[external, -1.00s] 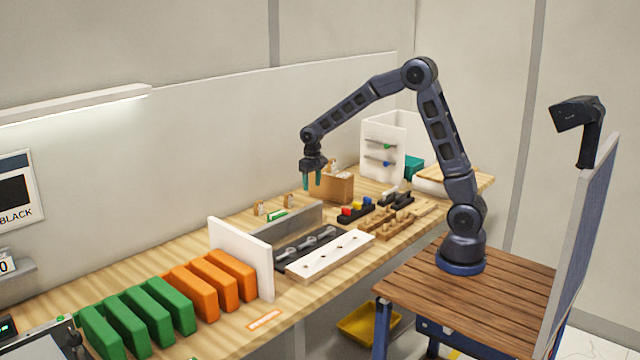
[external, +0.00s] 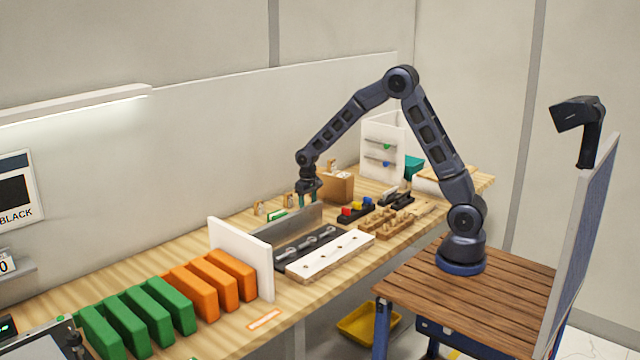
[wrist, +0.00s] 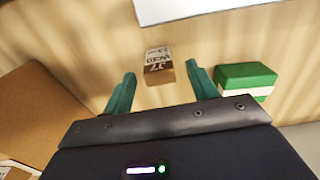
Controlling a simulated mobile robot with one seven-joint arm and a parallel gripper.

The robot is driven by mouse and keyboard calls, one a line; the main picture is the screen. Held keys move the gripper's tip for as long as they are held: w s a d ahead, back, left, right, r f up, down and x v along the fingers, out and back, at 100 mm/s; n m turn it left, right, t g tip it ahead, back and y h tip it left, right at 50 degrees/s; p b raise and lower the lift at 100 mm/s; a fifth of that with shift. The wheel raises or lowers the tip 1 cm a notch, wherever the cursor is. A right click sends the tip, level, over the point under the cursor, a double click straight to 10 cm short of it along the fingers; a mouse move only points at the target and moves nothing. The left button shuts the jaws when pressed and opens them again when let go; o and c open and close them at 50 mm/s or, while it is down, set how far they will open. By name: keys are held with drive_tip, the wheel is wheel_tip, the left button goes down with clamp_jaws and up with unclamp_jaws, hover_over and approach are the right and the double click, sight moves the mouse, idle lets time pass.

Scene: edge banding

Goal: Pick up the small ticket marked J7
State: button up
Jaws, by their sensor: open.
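The small ticket (wrist: 158,65) is a white-and-brown tag with dark print in the wrist view. The print looks like J7 with smaller text under it. It appears between and slightly beyond my gripper's (wrist: 162,80) two teal fingertips, which are apart and empty. I cannot tell the height gap from this view. In the external view my gripper (external: 308,198) hangs low over the back of the bench. A small tag (external: 289,200) stands just left of it, and another (external: 260,208) stands further left; their marks are too small to read.
A green-and-white block (wrist: 246,80) lies close right of the ticket in the wrist view. A brown box (wrist: 30,115) is at left, and a pale panel edge (wrist: 190,8) is at top. In the external view a grey divider (external: 290,228) stands in front.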

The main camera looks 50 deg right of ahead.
wheel_tip(320, 180, down, 4)
drive_tip(key=shift+r, duration=0.25)
drive_tip(key=shift+c, duration=0.5)
drive_tip(key=c, duration=0.9)
drive_tip(key=shift+c, duration=0.2)
